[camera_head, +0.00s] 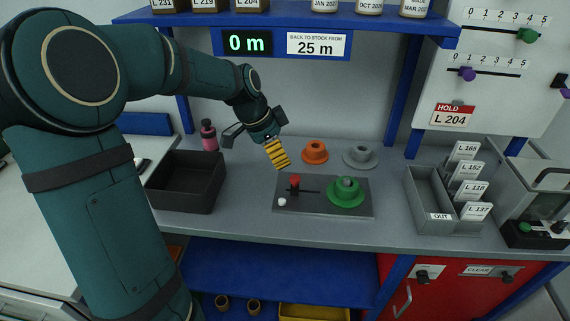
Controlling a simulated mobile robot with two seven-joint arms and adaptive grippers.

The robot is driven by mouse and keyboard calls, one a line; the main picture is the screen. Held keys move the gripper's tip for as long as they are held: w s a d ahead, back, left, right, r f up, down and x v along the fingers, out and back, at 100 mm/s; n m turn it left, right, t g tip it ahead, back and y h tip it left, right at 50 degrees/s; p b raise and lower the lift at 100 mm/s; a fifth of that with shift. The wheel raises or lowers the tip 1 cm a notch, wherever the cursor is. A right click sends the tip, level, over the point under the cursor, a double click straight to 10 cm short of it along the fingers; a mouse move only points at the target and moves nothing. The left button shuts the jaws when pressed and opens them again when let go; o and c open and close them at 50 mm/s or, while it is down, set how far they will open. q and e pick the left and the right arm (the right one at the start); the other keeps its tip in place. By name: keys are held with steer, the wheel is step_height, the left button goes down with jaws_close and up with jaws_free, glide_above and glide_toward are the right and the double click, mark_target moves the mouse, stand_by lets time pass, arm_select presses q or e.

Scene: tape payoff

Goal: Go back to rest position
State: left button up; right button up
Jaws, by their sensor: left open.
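My left arm comes in from the left, and my left gripper (258,127) hangs above the middle of the grey bench. Its dark fingers are spread open. A yellow and black striped piece (277,154) shows just below the gripper; I cannot tell whether it touches the gripper or what it belongs to. Behind and right of it, an orange spool (315,152) and a grey spool (360,156) stand on the bench. A green spool (346,193) sits on the grey payoff plate (320,209), beside a red knob (294,183). My right gripper is not in view.
A black open bin (185,207) and a pink bottle (209,136) stand at left. The front bench strip is clear.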

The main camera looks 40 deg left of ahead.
arm_select(q)
steer(key=shift+v, duration=0.95)
